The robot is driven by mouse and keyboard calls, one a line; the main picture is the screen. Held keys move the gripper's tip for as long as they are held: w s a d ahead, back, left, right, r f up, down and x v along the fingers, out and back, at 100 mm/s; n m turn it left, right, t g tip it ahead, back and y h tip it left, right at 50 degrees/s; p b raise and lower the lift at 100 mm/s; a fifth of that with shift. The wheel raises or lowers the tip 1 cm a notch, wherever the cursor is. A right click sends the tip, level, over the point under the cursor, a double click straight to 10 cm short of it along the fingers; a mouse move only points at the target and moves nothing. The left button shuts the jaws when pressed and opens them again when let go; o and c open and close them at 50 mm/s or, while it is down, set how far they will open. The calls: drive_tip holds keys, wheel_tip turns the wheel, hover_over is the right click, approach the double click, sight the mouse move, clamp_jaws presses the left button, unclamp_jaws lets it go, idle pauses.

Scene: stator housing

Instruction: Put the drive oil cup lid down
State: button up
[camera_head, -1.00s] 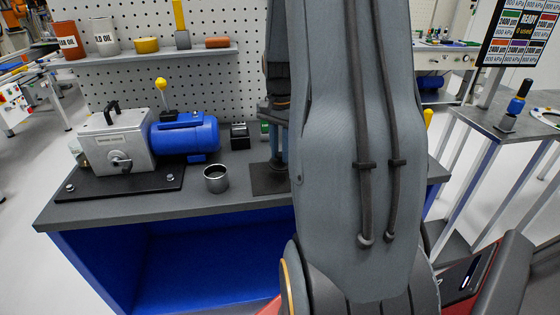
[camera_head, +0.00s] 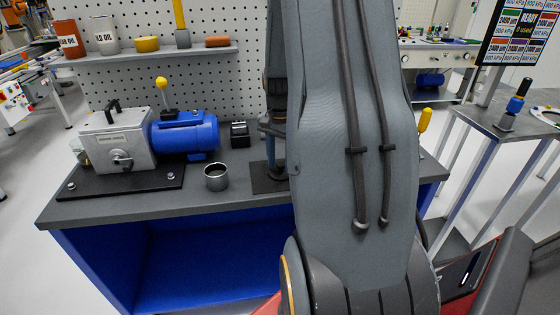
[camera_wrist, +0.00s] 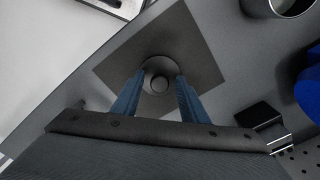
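In the wrist view, the drive oil cup lid (camera_wrist: 159,66) is a round grey disc with a small round knob in its middle. The two blue fingers of my gripper (camera_wrist: 160,80) stand on either side of it and appear shut on its rim. The lid is over a dark square mat (camera_wrist: 115,68) on the bench; whether it touches the mat I cannot tell. In the head view, my gripper (camera_head: 275,160) points down low over the mat (camera_head: 260,184), partly hidden by my arm, and the lid cannot be made out.
An open metal cup (camera_head: 216,178) stands left of the mat. Beyond it are a blue motor (camera_head: 186,137) and a grey gearbox (camera_head: 118,140) on a black base. A small black block (camera_head: 240,134) stands behind. Bench top (camera_head: 130,208) is clear along the front edge.

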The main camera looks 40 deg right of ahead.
sight(280, 164)
drive_tip(key=shift+r, duration=0.1)
wheel_tip(280, 164, up, 12)
drive_tip(key=b, duration=0.2)
drive_tip(key=s+a+f+n, duration=0.3)
drive_tip(key=a+n, duration=0.2)
drive_tip(key=a, duration=0.4)
drive_tip(key=s+a+f+n, duration=0.3)
drive_tip(key=a+n, duration=0.2)
drive_tip(key=a, duration=0.5)
drive_tip(key=s+a+f+n, duration=0.3)
drive_tip(key=a+f+n, duration=0.1)
drive_tip(key=a, duration=0.5)
drive_tip(key=shift+s+a+n+t, duration=0.15)
drive_tip(key=shift+s+n+t, duration=0.1)
drive_tip(key=shift+n+t, duration=0.25)
